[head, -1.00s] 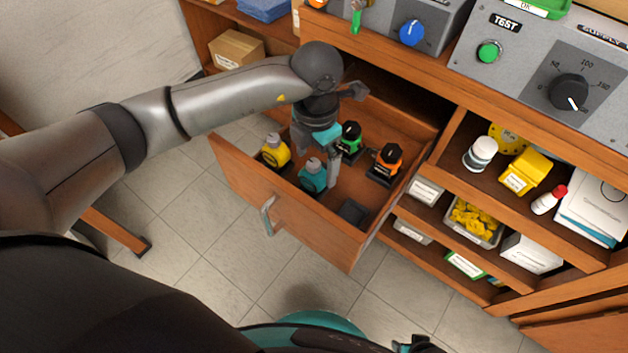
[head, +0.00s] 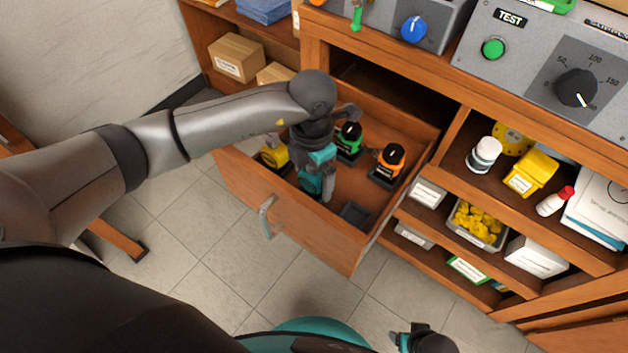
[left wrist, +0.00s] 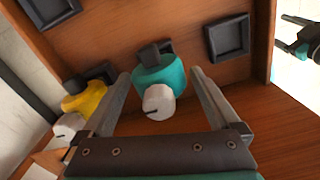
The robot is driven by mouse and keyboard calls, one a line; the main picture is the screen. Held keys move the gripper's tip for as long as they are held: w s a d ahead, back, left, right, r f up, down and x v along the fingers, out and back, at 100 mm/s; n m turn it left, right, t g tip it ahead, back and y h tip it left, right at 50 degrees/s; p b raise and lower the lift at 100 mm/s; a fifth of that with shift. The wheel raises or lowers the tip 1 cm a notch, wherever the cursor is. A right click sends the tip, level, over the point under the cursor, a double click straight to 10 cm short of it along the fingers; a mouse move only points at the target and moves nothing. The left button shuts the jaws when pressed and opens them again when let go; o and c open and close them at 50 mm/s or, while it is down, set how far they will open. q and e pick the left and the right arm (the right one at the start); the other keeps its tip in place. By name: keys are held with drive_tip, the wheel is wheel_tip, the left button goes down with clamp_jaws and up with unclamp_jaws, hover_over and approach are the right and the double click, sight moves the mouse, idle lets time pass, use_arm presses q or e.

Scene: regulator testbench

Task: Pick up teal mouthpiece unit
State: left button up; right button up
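The teal mouthpiece unit (head: 312,181) stands in the open drawer near its front wall. In the left wrist view the unit (left wrist: 160,75) shows a teal body with a pale round knob, lying between the two fingers. My left gripper (head: 318,188) is over the unit with its fingers open on either side. In the left wrist view the open fingers (left wrist: 162,95) show a gap to the unit on both sides. My right gripper (head: 412,338) is low at the bottom edge of the head view, away from the drawer; its finger state is unclear.
The drawer (head: 300,222) also holds a yellow unit (head: 274,156), a green unit (head: 348,140) and an orange unit (head: 389,163). An empty black holder (head: 355,213) sits at the drawer's front right. Shelves with bottles and boxes stand to the right.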

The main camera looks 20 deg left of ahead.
use_arm(q)
drive_tip(key=c, duration=1.3)
drive_tip(key=shift+c, duration=0.2)
drive_tip(key=shift+r, duration=0.1)
